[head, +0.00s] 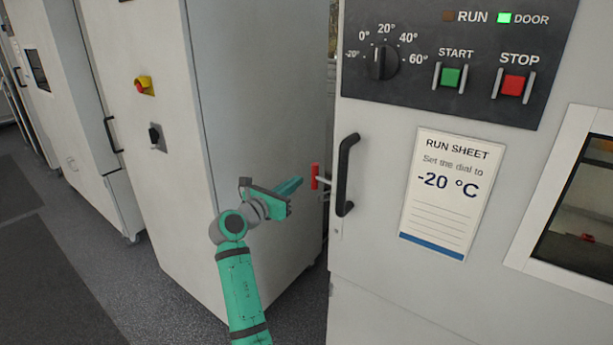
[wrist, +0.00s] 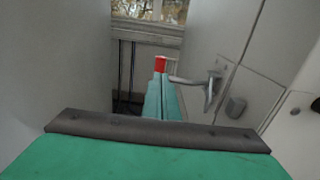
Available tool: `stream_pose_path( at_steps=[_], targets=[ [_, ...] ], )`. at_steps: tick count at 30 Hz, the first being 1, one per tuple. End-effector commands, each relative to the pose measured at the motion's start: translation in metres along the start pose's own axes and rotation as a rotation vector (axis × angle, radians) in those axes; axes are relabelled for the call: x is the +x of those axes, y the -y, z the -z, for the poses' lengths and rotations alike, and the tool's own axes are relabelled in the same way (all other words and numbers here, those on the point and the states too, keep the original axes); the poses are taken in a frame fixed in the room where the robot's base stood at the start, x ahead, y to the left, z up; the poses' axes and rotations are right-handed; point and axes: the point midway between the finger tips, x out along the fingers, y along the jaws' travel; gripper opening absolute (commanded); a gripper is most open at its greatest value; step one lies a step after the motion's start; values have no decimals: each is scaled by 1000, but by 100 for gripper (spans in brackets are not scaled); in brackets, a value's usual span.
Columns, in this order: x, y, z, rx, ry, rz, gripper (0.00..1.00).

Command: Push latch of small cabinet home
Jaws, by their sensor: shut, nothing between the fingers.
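The latch (head: 315,176) has a red grip on a thin metal arm and sticks out from the left edge of the small cabinet (head: 365,260). In the wrist view the red grip (wrist: 160,64) appears just beyond my fingertips, with its metal arm running right to a bracket (wrist: 212,90) on the cabinet's side. My gripper (head: 298,182) is shut and empty, its teal fingers pointing at the latch from the left. In the wrist view the fingers (wrist: 162,92) overlap the grip's lower end. I cannot tell whether they touch it.
A black door handle (head: 346,175) stands just right of the latch. A tall grey cabinet (head: 250,100) stands close on the left, leaving a narrow gap. Above are a dial (head: 380,60), start and stop buttons, and a lit green DOOR lamp (head: 504,18).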

Motion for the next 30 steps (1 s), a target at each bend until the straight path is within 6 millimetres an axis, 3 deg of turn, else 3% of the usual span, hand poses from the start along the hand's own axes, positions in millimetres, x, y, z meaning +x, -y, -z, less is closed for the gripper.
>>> stream_pose_path(
  at_steps=[6,12,30],
  targets=[
    [38,1,0,0,-1,2,0],
    [59,0,0,0,-1,1,0],
    [64,-1,1,0,-1,7,0]
  ],
)
